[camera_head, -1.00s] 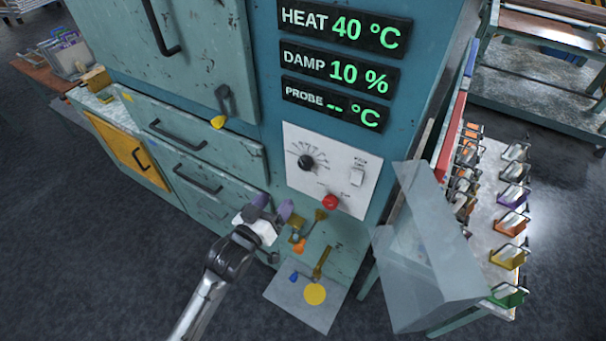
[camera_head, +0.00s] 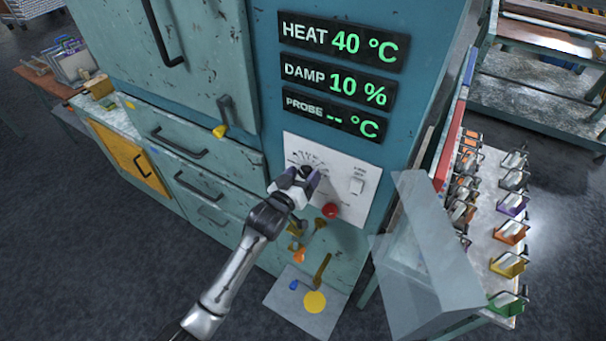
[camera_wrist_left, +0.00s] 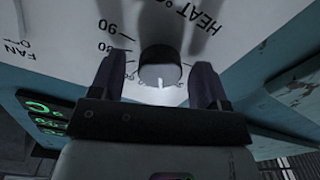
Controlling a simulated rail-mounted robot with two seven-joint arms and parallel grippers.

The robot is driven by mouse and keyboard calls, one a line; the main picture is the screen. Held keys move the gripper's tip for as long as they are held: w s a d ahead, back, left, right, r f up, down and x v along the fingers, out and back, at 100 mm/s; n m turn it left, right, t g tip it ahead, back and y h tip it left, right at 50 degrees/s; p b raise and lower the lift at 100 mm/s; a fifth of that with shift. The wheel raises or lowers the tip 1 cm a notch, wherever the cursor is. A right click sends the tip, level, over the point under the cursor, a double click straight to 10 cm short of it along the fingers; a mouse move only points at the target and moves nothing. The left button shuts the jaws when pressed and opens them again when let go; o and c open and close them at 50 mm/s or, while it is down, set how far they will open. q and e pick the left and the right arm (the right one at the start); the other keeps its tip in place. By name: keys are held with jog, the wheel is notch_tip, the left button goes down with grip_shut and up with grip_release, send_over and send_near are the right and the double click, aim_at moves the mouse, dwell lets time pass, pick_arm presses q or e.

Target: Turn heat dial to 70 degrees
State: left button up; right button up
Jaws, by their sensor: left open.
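The heat dial is a black knob (camera_wrist_left: 160,66) with a white pointer mark, set on a white control panel (camera_head: 352,200) with a printed scale. In the left wrist view, 80 and 90 are legible beside it. My left gripper (camera_head: 304,174) is in front of the dial and hides most of it in the head view. In the left wrist view its two dark fingers (camera_wrist_left: 159,82) are apart, one on each side of the knob; I cannot tell whether they touch it. The heat display (camera_head: 343,42) reads 40 °C. My right gripper is not in view.
A red button (camera_head: 330,210) and a white switch (camera_head: 357,186) sit close to the dial. A tilted clear cover (camera_head: 425,245) stands to the right. A rack with several coloured holders (camera_head: 511,204) is at the right.

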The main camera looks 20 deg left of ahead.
pick_arm(q)
jog(key=shift+w, duration=0.2)
jog(key=shift+c, duration=0.3)
jog(key=c, duration=0.9)
jog(key=shift+o, duration=0.2)
